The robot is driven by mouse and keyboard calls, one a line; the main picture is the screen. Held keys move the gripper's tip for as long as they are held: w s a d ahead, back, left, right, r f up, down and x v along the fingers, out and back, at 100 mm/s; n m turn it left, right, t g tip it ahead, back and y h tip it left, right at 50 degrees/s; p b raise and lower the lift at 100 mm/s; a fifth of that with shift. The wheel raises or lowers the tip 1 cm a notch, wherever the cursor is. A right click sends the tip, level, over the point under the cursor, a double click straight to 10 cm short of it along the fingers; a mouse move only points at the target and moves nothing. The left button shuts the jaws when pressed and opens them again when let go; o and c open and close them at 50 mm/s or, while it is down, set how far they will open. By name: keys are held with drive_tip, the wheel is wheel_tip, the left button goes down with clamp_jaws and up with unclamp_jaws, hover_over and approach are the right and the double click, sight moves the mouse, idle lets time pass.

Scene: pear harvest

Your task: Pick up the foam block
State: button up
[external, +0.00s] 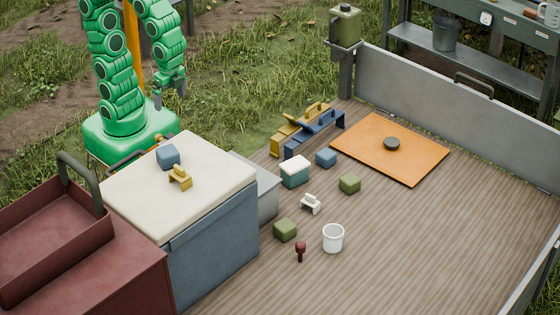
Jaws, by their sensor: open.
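Several small soft-edged blocks are in the external view, and I cannot tell which is the foam block. A blue block (168,157) sits on the cream lid of a blue-grey chest (215,255). Another blue block (326,158) lies on the wooden deck. A green block (349,183) lies near it, and a second green block (285,229) lies closer to the chest. My gripper (180,91) is open and empty, raised behind the chest and apart from all the blocks.
A yellow piece (180,178) stands beside the blue block on the lid. A dark red box (75,240) is at left. A white cup (333,238), a white-topped box (295,171) and an orange board (392,149) are on the deck. The deck's right front is clear.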

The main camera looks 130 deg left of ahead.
drive_tip(key=w+a+f, duration=0.2)
drive_tip(key=w+a, duration=0.1)
drive_tip(key=w, duration=0.7)
drive_tip(key=m+t, duration=0.1)
drive_tip(key=m, duration=0.1)
hover_over(285, 224)
drive_tip(key=f, duration=3.1)
drive_tip(key=shift+s+a+f, duration=0.1)
drive_tip(key=shift+s+a, duration=0.05)
drive_tip(key=shift+s, duration=0.05)
drive_tip(key=shift+w+d+f, duration=0.1)
drive_tip(key=shift+d+f, duration=0.05)
drive_tip(key=shift+f, duration=1.7)
drive_tip(key=shift+w+d+f, duration=0.1)
drive_tip(key=shift+f, duration=1.7)
